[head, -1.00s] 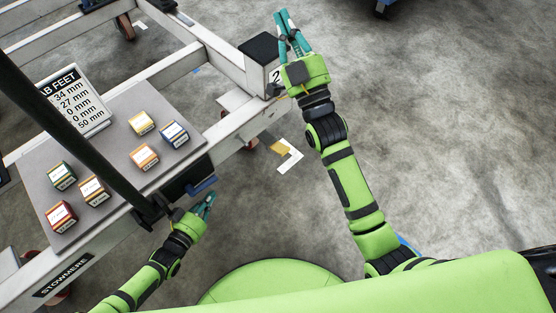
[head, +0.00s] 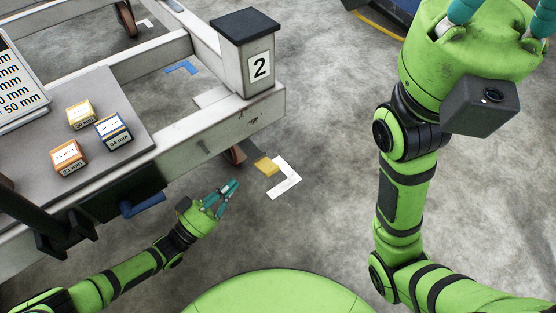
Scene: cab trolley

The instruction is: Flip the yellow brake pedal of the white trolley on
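The yellow brake pedal (head: 266,166) sticks out low beside a reddish caster wheel (head: 235,155), under the corner of the white trolley (head: 190,140). A white L-shaped floor mark lies just beyond it. My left gripper (head: 235,184) is to the lower left of the pedal, apart from it, pointing up and right. Its teal fingers come together at the tips, with nothing visible between them. My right gripper (head: 500,14) is raised at the top right, large in view. Its fingertips are cut off by the top edge, so its opening is hidden.
The trolley's corner post (head: 245,55) bears a "2" sign. A grey shelf (head: 110,83) carries small labelled boxes and a sign board. A blue-handled lever (head: 142,205) juts from the trolley's near side, close to my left arm. The concrete floor right of the pedal is clear.

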